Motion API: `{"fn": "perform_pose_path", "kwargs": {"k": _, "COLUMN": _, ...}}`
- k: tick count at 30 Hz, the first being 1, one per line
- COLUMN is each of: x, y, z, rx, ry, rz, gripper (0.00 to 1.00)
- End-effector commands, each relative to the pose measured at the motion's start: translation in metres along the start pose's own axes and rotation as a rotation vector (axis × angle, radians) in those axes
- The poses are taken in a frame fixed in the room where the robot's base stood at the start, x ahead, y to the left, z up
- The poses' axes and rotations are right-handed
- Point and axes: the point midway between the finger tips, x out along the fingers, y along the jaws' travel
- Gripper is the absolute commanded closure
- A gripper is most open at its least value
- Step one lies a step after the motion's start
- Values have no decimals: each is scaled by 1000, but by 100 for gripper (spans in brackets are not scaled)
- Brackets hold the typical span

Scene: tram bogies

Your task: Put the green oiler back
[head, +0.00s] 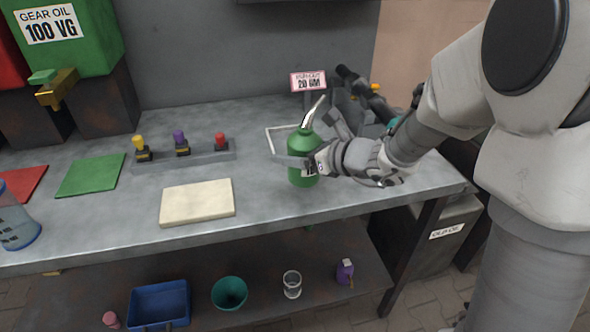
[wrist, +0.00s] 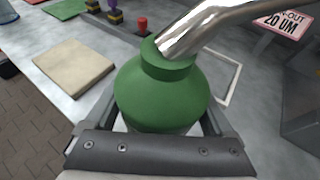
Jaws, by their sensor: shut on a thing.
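The green oiler (head: 301,143) has a round green body and a curved silver spout. My gripper (head: 308,165) is shut on its body at the right part of the bench. In the wrist view the oiler (wrist: 160,95) stands upright between the fingers, its spout rising to the upper right. A white square outline (head: 270,140) on the bench top lies just behind the oiler, partly hidden by it. I cannot tell whether the oiler's base touches the bench.
A cream pad (head: 197,203) lies left of the oiler. Behind it a grey rack (head: 208,158) holds yellow, purple and red topped items. A pink "20 UM" sign (head: 308,82) and dark equipment stand at the back right. The bench's front edge is close to the oiler.

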Motion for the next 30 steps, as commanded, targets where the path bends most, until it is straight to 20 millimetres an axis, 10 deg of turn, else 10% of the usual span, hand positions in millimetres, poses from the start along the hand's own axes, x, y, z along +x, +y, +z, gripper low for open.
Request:
{"fn": "perform_pose_path", "kwargs": {"k": 22, "x": 17, "y": 0, "z": -40, "rx": -1, "ry": -2, "rz": -1, "gripper": 100}}
{"fn": "perform_pose_path", "kwargs": {"k": 23, "x": 17, "y": 0, "z": -41, "rx": 0, "ry": 0, "rz": -1, "gripper": 11}}
{"fn": "perform_pose_path", "kwargs": {"k": 30, "x": 17, "y": 0, "z": -40, "rx": 0, "ry": 1, "rz": -1, "gripper": 0}}
